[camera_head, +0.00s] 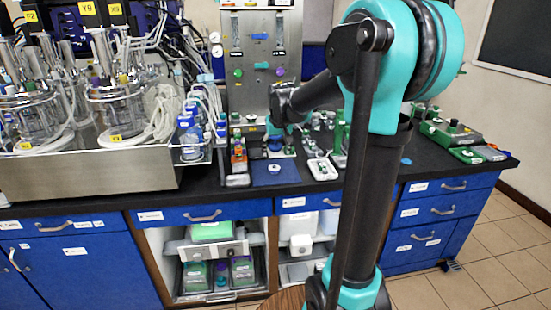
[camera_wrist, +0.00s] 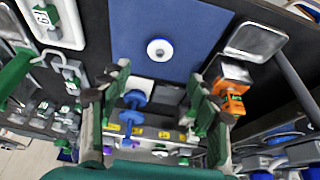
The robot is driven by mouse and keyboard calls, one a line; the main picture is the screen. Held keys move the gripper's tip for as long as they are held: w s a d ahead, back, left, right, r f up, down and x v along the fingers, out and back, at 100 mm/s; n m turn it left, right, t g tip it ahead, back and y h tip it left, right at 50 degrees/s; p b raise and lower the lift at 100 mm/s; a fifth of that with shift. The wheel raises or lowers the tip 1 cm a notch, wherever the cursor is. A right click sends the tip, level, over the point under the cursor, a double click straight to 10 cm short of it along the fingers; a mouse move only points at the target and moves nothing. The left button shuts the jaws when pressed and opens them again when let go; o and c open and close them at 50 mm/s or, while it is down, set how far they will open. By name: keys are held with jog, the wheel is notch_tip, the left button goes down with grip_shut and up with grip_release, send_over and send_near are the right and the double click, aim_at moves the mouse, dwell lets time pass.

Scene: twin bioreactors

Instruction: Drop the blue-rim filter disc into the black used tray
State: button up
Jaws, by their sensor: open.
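A white disc with a blue rim (camera_wrist: 160,49) lies flat on a blue mat (camera_wrist: 195,20) in the wrist view. In the head view the same small pale disc (camera_head: 274,169) sits on the blue mat (camera_head: 284,180) on the black bench. My gripper (camera_wrist: 158,82) is open, its two green-and-grey fingers apart with nothing held between them. The disc lies beyond the fingertips, not touched. In the head view the gripper is small and partly hidden above the equipment behind the mat. I cannot clearly pick out a black used tray in either view.
A shallow metallic tray (camera_wrist: 257,41) and an orange-labelled block (camera_wrist: 233,90) stand right of the mat in the wrist view. A white tray (camera_wrist: 68,12) lies left. Blue knobs (camera_wrist: 135,99) show between the fingers. In the head view, a steel bioreactor tub (camera_head: 95,172) crowds the left bench.

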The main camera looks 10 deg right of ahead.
jog(key=shift+s+r, duration=0.7)
jog(key=shift+r, duration=0.2)
jog(key=shift+o, duration=0.2)
jog(key=s+d+f, duration=0.2)
jog(key=s+f, duration=0.6)
jog(key=s, duration=0.5)
jog(key=s+d+f, duration=0.2)
jog(key=s+f, duration=0.6)
jog(key=s, duration=0.6)
jog(key=shift+f, duration=0.35)
jog(key=m+t+h, duration=0.5)
jog(key=m+h, duration=0.4)
send_near(273, 167)
jog(key=shift+h, duration=0.3)
jog(key=w+d+f, duration=0.2)
jog(key=w, duration=0.1)
jog(key=shift+f, duration=0.15)
jog(key=shift+d+r+x, duration=0.1)
jog(key=shift+x, duration=1.2)
jog(key=shift+d+r+x, duration=0.1)
jog(key=shift+d+x, duration=0.05)
jog(key=shift+x, duration=1.1)
jog(key=shift+s, duration=0.1)
